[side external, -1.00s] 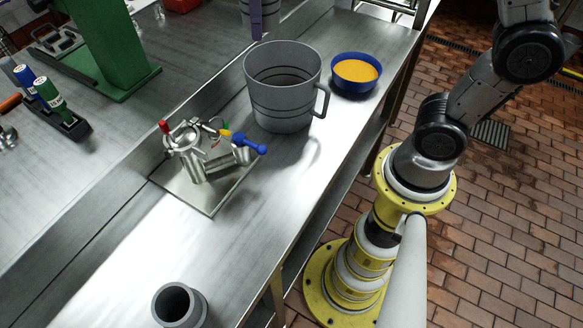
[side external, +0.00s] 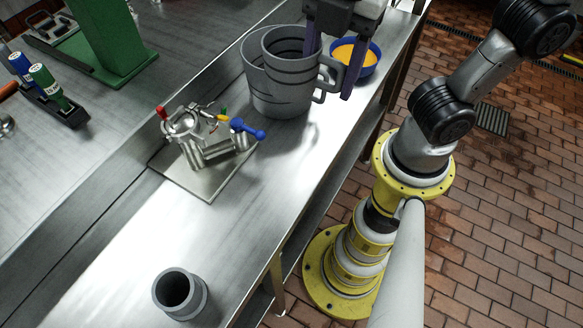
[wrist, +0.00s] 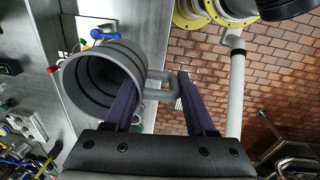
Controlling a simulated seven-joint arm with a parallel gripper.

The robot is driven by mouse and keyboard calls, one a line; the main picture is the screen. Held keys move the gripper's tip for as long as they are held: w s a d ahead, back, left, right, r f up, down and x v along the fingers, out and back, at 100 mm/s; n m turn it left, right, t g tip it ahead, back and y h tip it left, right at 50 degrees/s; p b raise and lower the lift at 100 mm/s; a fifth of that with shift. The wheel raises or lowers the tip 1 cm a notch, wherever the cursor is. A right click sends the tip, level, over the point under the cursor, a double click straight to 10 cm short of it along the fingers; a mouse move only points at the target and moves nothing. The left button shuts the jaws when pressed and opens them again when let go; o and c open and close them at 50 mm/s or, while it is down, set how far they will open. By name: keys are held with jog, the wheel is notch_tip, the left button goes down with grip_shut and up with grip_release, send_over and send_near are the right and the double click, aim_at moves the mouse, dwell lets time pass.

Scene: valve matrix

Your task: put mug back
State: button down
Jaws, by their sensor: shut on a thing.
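My gripper (side external: 330,76) is shut on the handle (side external: 334,72) of a grey mug (side external: 288,50) with dark rings. In the wrist view the handle (wrist: 165,84) lies between my gripper's purple fingers (wrist: 157,83), with the held mug's open mouth (wrist: 98,85) to the left. A second, similar grey mug (side external: 262,95) stands upright on the metal bench, partly hidden by the held one. In the side view the two overlap; I cannot tell whether they touch.
A blue bowl with orange contents (side external: 368,68) is behind my gripper. A metal valve assembly (side external: 205,140) with blue, red and yellow handles sits on a plate to the left. A grey cylinder (side external: 180,295) stands at the near end. The bench (side external: 130,265) between is clear.

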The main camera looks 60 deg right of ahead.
notch_tip(320, 180, down, 23)
jog(key=shift+w+f, duration=0.1)
jog(key=shift+f, duration=0.05)
dwell(0.4)
jog(key=shift+f, duration=0.1)
jog(key=shift+c, duration=1.1)
grip_release()
notch_tip(320, 180, up, 11)
jog(key=d+r+m+t, duration=0.2)
jog(key=d+r+m, duration=0.2)
jog(key=d+m, duration=0.3)
jog(key=d+r+m+t, duration=0.2)
jog(key=d+r+m, duration=0.2)
jog(key=d+m, duration=0.3)
jog(key=m, duration=0.4)
jog(key=shift+w+r+t, duration=0.25)
jog(key=shift+w+t, duration=0.05)
jog(key=shift+d, duration=0.1)
